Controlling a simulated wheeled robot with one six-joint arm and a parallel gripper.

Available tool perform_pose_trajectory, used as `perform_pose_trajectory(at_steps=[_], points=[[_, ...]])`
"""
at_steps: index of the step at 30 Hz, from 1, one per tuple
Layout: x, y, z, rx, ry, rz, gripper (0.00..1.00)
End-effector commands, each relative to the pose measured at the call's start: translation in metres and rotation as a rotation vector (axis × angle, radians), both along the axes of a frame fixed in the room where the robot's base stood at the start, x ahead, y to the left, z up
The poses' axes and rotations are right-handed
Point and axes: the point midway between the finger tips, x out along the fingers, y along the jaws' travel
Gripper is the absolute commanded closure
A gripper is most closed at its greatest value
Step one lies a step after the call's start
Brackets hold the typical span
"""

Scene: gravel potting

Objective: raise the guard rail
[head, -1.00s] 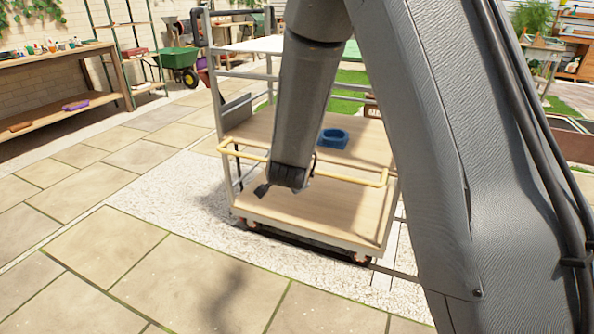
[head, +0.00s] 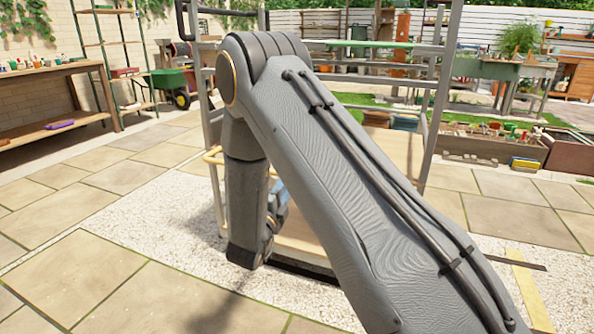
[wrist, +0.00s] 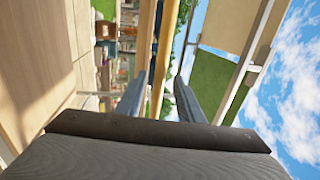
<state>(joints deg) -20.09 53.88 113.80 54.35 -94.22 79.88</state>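The yellow guard rail (head: 212,157) is at the front of the cart in the head view; only a short piece at its left end shows, and my arm hides the rest. In the wrist view, yellow bars (wrist: 162,65) run lengthwise through the picture, in line with the gap between my fingers. My gripper (wrist: 159,90) is open, one finger on each side of that gap. I cannot tell whether a bar lies between the fingers or beyond them.
The cart's grey right post (head: 440,95) stands behind my arm, with a wooden shelf (head: 405,150) beside it. A workbench (head: 50,90) and green wheelbarrow (head: 170,80) are at the left. A planter bed (head: 490,148) is at the right. Paving at the front left is clear.

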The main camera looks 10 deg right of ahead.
Motion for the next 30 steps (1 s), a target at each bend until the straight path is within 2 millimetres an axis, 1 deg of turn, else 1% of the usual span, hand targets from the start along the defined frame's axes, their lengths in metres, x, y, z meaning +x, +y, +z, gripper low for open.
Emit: perform_pose_trajectory(at_steps=[5, 9, 12, 15, 18, 27, 29, 30], points=[[0.017, -0.019, 0.004, 0.001, -0.002, -0.011, 0.66], [0.035, -0.035, 0.007, 0.002, -0.002, -0.014, 0.66], [0.045, -0.043, 0.01, 0.0, -0.001, -0.013, 0.66], [0.054, -0.047, 0.013, 0.0, -0.001, -0.01, 0.66], [0.058, -0.049, 0.014, -0.001, -0.001, -0.009, 0.66], [0.06, -0.048, 0.015, -0.001, 0.0, -0.006, 0.66], [0.06, -0.048, 0.015, -0.001, 0.0, -0.006, 0.76], [0.06, -0.048, 0.015, -0.001, 0.0, -0.006, 0.83]])
